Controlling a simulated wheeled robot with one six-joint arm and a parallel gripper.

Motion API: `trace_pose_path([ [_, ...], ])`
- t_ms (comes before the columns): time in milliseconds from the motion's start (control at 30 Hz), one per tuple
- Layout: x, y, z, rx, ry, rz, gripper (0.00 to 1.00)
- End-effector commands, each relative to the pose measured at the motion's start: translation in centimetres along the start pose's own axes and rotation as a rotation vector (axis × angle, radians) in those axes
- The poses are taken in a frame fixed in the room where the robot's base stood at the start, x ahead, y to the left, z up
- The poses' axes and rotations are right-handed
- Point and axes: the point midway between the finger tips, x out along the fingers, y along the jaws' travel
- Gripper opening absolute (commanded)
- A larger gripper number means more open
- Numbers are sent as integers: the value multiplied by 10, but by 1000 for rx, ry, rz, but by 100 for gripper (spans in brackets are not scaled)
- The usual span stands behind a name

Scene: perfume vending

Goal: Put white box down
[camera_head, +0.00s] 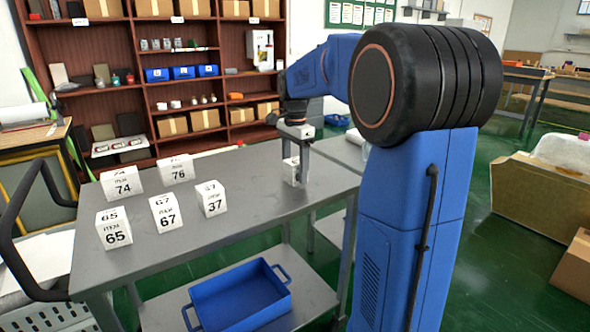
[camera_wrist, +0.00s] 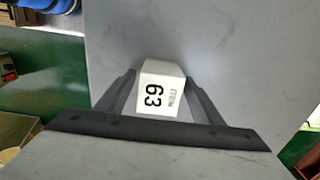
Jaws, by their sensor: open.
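A white box marked 63 (camera_wrist: 158,92) sits between the two fingers of my gripper (camera_wrist: 157,82) in the wrist view. In the head view this white box (camera_head: 291,173) is at the right end of the grey table (camera_head: 255,200), right below my gripper (camera_head: 296,152), and it appears to rest on the tabletop. My gripper points down and is open around the box. Whether a finger still touches the box cannot be told. The box's far side and underside are hidden.
White boxes marked 65 (camera_head: 114,229), 67 (camera_head: 165,213), 37 (camera_head: 212,199), 74 (camera_head: 121,183) and 76 (camera_head: 177,169) stand to the left on the table. A blue bin (camera_head: 240,297) is on the lower shelf. The tabletop between box 37 and my gripper is clear.

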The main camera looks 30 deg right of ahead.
Motion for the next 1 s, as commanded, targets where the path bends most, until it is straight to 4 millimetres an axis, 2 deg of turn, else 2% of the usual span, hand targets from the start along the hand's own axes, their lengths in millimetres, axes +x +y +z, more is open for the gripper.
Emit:
trace_pose_path([
  [167,-14,-1,0,0,1,-3,61],
  [500,-78,-1,0,0,1,-4,61],
  [700,-108,-1,0,0,1,-2,61],
  [1000,-122,0,0,0,0,0,61],
])
